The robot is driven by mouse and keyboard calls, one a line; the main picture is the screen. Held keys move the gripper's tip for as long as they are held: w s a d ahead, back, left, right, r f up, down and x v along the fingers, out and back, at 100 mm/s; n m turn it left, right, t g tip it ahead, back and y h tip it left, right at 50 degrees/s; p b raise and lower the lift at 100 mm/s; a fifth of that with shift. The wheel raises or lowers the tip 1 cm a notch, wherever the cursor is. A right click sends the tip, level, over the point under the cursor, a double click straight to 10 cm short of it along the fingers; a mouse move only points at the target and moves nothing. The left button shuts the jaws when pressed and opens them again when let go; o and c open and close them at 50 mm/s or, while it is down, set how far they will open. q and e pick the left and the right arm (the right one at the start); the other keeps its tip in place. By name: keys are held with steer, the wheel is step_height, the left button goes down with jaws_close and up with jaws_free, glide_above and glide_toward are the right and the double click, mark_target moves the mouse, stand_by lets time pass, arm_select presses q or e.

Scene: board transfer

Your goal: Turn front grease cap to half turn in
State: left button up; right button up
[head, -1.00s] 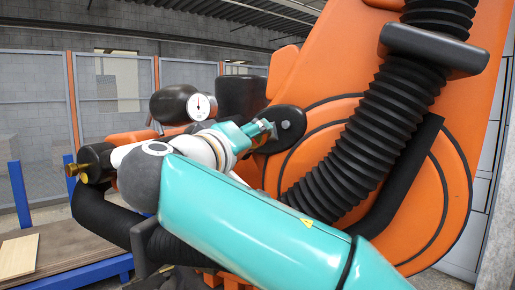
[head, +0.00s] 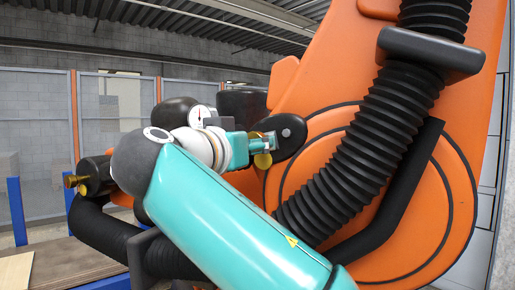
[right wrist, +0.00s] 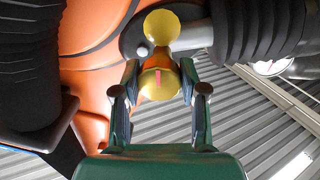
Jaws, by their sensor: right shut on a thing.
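The brass-yellow grease cap (head: 262,161) sits below the small black housing on the orange robot arm. In the right wrist view the cap (right wrist: 158,84) shows a round face with a short pink mark, nearly upright in the picture. My right gripper (right wrist: 158,72) has its two fingers on either side of this cap and is shut on it. In the head view my right gripper (head: 262,141) is at the cap, with the teal arm coming from the lower right. My left gripper is in neither view.
A second yellow round part (right wrist: 162,28) lies just beyond the cap. A black ribbed hose (head: 350,150) runs down the orange arm (head: 330,75). A dial gauge (head: 199,115) is partly behind my wrist. Another brass fitting (head: 75,181) is at the left.

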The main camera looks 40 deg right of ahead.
steer(key=shift+w+a+f, duration=0.1)
steer(key=shift+f, duration=0.1)
stand_by(0.4)
steer(key=o, duration=1.1)
steer(key=shift+o, duration=0.2)
steer(key=shift+r, duration=0.1)
steer(key=v, duration=1.2)
